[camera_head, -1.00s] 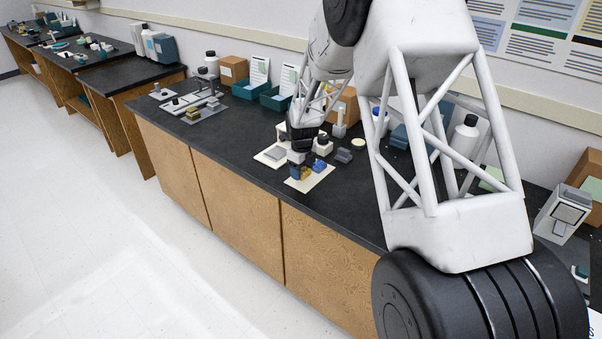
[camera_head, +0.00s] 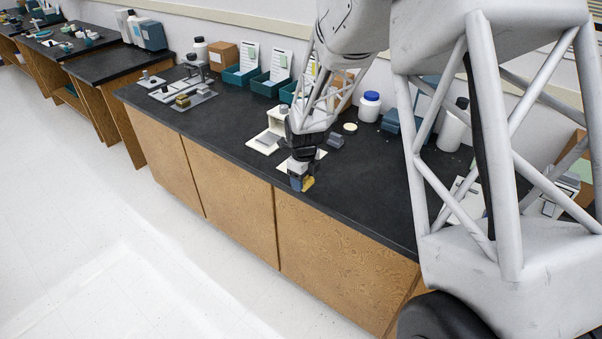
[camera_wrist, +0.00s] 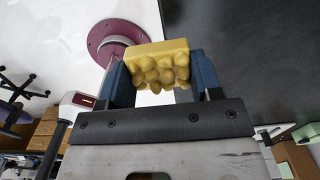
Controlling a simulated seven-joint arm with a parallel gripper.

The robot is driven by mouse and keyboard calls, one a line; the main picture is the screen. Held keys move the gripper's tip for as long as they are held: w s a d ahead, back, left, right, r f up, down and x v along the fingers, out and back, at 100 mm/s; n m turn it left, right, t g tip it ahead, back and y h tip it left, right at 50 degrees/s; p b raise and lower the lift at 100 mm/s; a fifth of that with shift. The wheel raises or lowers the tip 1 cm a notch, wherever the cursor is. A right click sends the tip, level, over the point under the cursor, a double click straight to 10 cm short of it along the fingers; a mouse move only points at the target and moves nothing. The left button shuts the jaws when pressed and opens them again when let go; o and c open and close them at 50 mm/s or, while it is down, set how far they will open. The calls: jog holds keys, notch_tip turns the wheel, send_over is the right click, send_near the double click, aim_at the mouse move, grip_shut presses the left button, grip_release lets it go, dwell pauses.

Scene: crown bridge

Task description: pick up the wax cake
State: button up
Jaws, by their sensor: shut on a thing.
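The wax cake (camera_wrist: 157,66) is a yellow block with rounded, tooth-like lumps on one side. In the wrist view it sits between the two blue fingers of my gripper (camera_wrist: 160,78), which is shut on it. In the head view my gripper (camera_head: 301,183) points down at the counter's front edge, and a small yellow part of the cake (camera_head: 308,183) shows beside the blue finger. The wrist view shows pale floor behind the cake, so it is held up at or past the edge. A white tile (camera_head: 316,156) lies on the counter behind my gripper, partly hidden by it.
The black counter (camera_head: 230,125) has a second white tile (camera_head: 262,147) with a grey block. A blue-lidded jar (camera_head: 369,106), a round pale disc (camera_head: 350,128) and a dark grey block (camera_head: 335,141) stand behind. Teal bins (camera_head: 240,76) line the wall. The counter's front left is clear.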

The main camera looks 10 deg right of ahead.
jog(key=shift+s, duration=0.5)
jog(key=shift+w, duration=0.1)
dwell(0.4)
jog(key=shift+w+a+r+n, duration=0.1)
jog(key=shift+w+a+n, duration=0.1)
jog(key=shift+w+n, duration=0.3)
jog(key=shift+w+a+r+n, duration=0.1)
jog(key=shift+w+a+n, duration=0.05)
jog(key=shift+w+n, duration=0.35)
jog(key=w+a+n, duration=0.2)
jog(key=w+n, duration=0.2)
jog(key=n, duration=0.1)
jog(key=w+a+r+n, duration=0.1)
jog(key=w+a+n, duration=0.1)
jog(key=w+n, duration=0.2)
jog(key=w+a+n, duration=0.1)
jog(key=w+n, duration=0.4)
jog(key=shift+w+a+r+n, duration=0.15)
jog(key=shift+w+a+n, duration=0.15)
jog(key=shift+w+a, duration=0.1)
jog(key=shift+w+a+r+n, duration=0.1)
jog(key=shift+w+a+n, duration=0.2)
jog(key=shift+w+n, duration=0.35)
send_over(268, 139)
jog(key=shift+w+f, duration=0.15)
jog(key=shift+f, duration=0.65)
